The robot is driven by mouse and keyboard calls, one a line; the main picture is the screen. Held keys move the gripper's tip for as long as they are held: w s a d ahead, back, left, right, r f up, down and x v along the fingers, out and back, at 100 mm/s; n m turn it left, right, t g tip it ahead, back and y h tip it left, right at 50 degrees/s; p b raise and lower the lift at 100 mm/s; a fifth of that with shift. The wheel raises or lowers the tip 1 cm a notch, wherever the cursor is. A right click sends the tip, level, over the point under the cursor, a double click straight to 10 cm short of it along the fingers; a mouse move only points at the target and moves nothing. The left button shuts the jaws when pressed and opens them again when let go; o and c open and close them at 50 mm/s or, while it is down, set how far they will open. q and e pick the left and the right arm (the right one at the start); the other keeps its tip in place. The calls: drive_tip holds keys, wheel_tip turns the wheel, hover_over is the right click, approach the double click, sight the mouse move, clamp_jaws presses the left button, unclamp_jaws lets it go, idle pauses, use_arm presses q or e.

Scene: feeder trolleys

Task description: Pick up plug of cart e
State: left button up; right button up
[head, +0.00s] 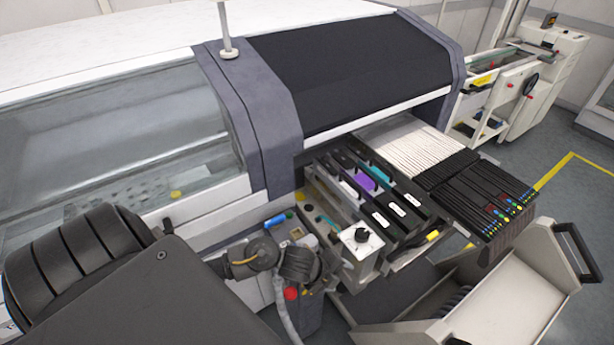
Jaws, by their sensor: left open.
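My left arm comes in from the lower left, and its dark left gripper (243,263) is open beside the front of the machine, partly hidden by my own arm. Close to it is a round, dark connector-like part that looks like a plug (265,252). A grey ribbed cable (286,312) hangs just below it. I cannot tell whether the gripper touches the plug. No cart letter is readable. My right gripper is not in view.
The machine's dark hood (350,70) rises behind. A feeder bank (385,190) and a control box with a black knob (362,242) stand close to the right. A white trolley (510,300) with a black handle (577,250) blocks the lower right. Open floor lies at far right.

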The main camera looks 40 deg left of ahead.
use_arm(q)
wheel_tip(320, 180, up, 9)
drive_tip(key=a+m, duration=0.1)
drive_tip(key=m, duration=0.8)
drive_tip(key=m+g+y+p, duration=0.1)
drive_tip(key=m+g+y, duration=0.1)
drive_tip(key=m, duration=0.7)
approach(304, 243)
drive_tip(key=shift+w+d+f, duration=0.25)
drive_tip(key=shift+w, duration=0.15)
drive_tip(key=shift+w+d+f, duration=0.25)
drive_tip(key=shift+w, duration=0.2)
drive_tip(key=shift+m+g, duration=0.3)
drive_tip(key=shift+m, duration=0.1)
drive_tip(key=shift+a+x, duration=0.2)
drive_tip(key=shift+x, duration=2.45)
drive_tip(key=shift+s+x, duration=0.15)
drive_tip(key=shift+x, duration=1.15)
drive_tip(key=shift+s+x, duration=0.1)
drive_tip(key=shift+x, duration=1.25)
drive_tip(key=shift+a, duration=0.25)
drive_tip(key=c, duration=1.4)
